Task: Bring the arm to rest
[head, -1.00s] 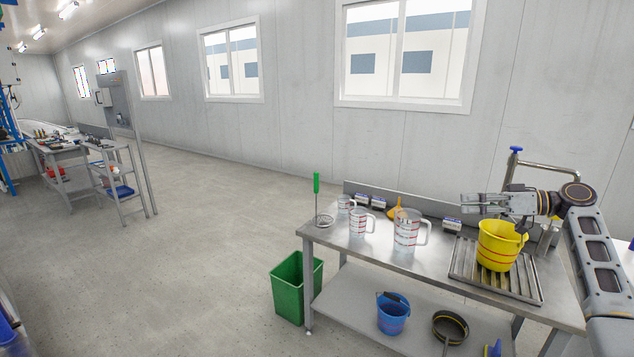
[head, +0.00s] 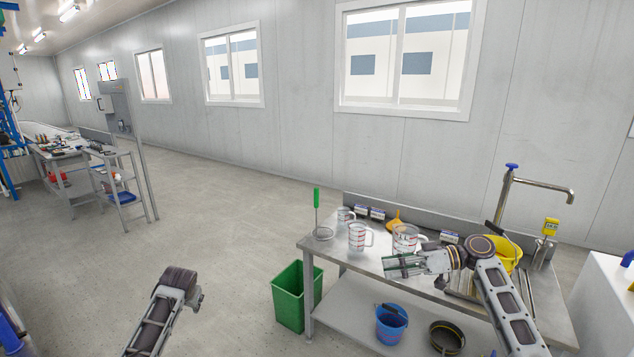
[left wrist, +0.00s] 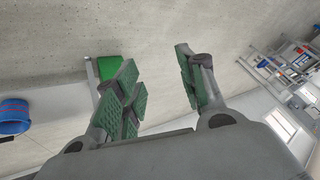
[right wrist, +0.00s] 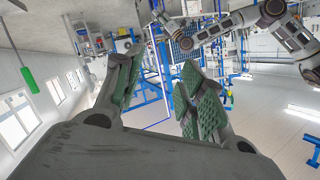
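My right gripper (head: 391,266) is over the bench in the head view, pointing left in front of the large measuring jug (head: 405,236). Its fingers are apart with nothing between them in the right wrist view (right wrist: 158,82). My left arm shows at the lower left of the head view; its gripper is not clear there. In the left wrist view my left gripper (left wrist: 158,82) has its fingers apart and is empty, with floor behind. The yellow bucket (head: 507,251) stands at the bench's right part, partly hidden by my right arm.
The steel bench (head: 335,250) holds smaller jugs (head: 358,238), a green-handled tool (head: 317,205), an orange funnel (head: 394,224) and a tap (head: 540,184). A green bin (head: 290,297) stands at its left end. A blue bucket (head: 391,324) is on the lower shelf. The floor at left is clear.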

